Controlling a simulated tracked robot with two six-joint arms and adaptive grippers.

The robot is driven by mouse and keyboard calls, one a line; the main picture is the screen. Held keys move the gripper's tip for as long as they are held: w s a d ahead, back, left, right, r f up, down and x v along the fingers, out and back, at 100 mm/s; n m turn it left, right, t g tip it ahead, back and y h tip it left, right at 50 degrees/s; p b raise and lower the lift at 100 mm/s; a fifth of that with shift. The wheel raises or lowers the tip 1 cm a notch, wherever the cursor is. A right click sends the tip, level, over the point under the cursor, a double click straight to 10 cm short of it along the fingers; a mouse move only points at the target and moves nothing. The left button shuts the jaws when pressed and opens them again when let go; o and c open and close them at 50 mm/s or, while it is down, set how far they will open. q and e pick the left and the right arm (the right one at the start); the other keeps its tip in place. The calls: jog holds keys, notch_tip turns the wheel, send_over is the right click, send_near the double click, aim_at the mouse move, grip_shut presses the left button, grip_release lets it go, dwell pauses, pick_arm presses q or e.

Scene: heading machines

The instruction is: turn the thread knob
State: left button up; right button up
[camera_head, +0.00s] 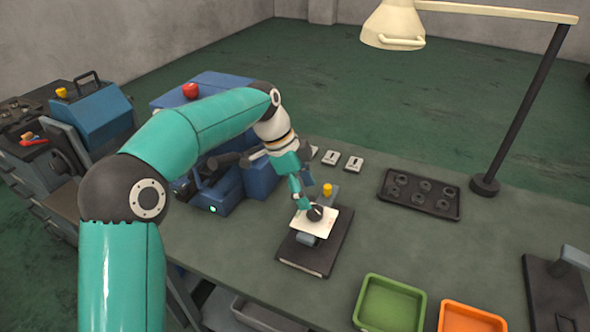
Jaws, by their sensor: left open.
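A small device with a pale plate (325,226) stands on a dark base (318,258) on the bench. A round black knob (316,214) is on the plate, and a small yellow knob (327,188) stands just behind it. I cannot tell which of them is the thread knob. My left gripper (306,204) comes down from the upper left, open, with its teal fingers close beside the black knob. I cannot tell whether they touch it. The gripper hides part of the device. My right gripper is not in view.
A blue machine with a red button (190,91) stands behind my left arm. A black tray of round parts (420,193) and a lamp (393,25) are at the right. Green (366,302) and orange bins (447,318) line the front. Bench between device and tray is clear.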

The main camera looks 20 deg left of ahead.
pick_arm(q)
jog(key=v, duration=0.6)
jog(key=shift+a+r, duration=0.2)
